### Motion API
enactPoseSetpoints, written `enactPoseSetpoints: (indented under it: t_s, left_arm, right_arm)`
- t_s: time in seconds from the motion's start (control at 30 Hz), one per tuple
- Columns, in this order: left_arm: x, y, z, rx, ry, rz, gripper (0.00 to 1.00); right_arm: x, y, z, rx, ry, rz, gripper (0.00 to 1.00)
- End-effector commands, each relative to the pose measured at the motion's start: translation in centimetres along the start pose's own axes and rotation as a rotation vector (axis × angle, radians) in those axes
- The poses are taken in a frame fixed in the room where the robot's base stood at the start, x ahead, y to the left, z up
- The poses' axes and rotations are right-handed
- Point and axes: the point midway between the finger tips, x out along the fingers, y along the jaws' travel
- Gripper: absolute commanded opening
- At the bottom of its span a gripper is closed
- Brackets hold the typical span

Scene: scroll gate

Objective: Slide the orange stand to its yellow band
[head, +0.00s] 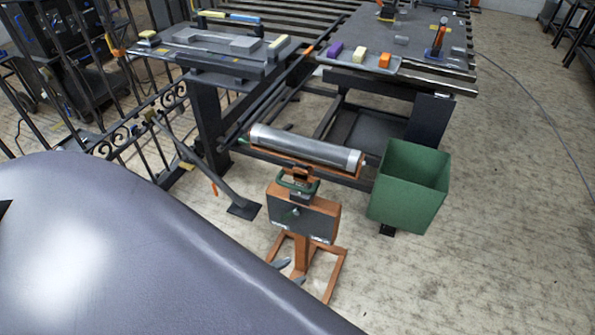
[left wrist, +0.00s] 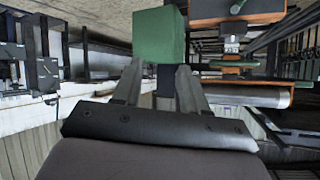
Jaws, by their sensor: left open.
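The orange stand (head: 302,250) stands upright on the floor in the middle of the head view, with a dark grey front plate, a green handle (head: 298,186) and a grey roller (head: 305,147) behind its top. Part of the stand shows at the top right of the left wrist view (left wrist: 235,12). My left gripper (head: 290,273) shows only its fingertips, in front of the stand's lower part; my arm hides the rest. Its fingers (left wrist: 160,82) are apart and empty. I cannot make out a yellow band on the stand's path. My right gripper is out of view.
A green bin (head: 409,187) is right of the stand. A dark workbench (head: 345,75) with coloured blocks stands behind. A black railing (head: 135,130) runs along the left, near a lever with a yellow mark (head: 187,166). The floor at right is clear.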

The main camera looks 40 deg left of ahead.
Motion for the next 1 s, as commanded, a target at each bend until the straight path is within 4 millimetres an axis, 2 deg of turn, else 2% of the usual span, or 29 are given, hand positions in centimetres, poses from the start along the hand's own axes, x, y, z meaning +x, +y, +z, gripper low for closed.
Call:
enactPoseSetpoints:
  t_s: [0.03, 0.1, 0.3, 0.5, 0.8, 1.0]
  left_arm:
    - [2.0, -1.1, 1.4, 0.069, 0.035, -0.027, 0.42]
    - [3.7, -3.0, 1.8, 0.182, 0.088, -0.07, 0.42]
    - [7.8, -8.2, 2.1, 0.509, 0.228, -0.201, 0.42]
    - [10.9, -12.7, 2.0, 0.834, 0.345, -0.344, 0.42]
    - [13.5, -17.8, 1.4, 1.26, 0.465, -0.55, 0.42]
    - [13.7, -19.1, 0.8, 1.387, 0.491, -0.614, 0.42]
  right_arm:
    - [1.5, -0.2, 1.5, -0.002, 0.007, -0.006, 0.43]
    - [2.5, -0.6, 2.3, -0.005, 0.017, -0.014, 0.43]
    - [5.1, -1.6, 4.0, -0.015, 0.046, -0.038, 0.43]
    - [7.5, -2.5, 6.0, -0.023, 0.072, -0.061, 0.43]
    - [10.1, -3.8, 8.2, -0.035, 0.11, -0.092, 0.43]
    - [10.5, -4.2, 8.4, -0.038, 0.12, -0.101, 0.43]
